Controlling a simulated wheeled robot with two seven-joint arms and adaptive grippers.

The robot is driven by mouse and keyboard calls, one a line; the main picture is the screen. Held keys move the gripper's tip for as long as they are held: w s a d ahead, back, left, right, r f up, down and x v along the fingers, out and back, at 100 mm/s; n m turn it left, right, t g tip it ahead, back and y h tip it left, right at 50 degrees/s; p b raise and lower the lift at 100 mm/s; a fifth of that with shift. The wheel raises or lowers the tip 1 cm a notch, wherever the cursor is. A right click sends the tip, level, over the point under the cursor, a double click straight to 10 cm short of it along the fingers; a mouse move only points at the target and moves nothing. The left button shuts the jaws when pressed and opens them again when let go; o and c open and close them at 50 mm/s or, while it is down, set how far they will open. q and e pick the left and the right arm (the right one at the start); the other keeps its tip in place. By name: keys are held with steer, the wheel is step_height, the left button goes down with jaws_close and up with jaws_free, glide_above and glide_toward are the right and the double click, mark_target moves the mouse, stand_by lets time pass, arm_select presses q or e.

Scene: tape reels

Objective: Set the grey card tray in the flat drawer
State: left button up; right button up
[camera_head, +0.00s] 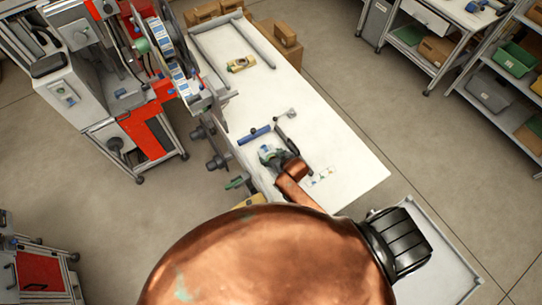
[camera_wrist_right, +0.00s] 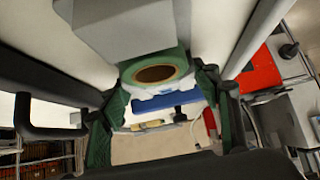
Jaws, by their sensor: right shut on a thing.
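My right gripper (camera_head: 272,157) is over the near part of the white table in the head view, small and partly covered by its own copper arm. In the right wrist view its green-padded fingers (camera_wrist_right: 163,82) close around a green roll with a brown core (camera_wrist_right: 158,74). A white and blue edge shows just below the roll. A grey block (camera_wrist_right: 125,28) stands behind it; I cannot tell whether this is the grey card tray. An open flat drawer (camera_head: 425,16) shows in a bench at the upper right of the head view. My left gripper is not in view.
A blue bar (camera_head: 255,134) and a dark handle lie close to the gripper. A red and grey machine with a large reel (camera_head: 172,50) stands at the left. Shelves with a green bin (camera_head: 514,59) stand at the far right.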

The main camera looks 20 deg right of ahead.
steer(key=o, duration=1.3)
steer(key=shift+f, duration=0.1)
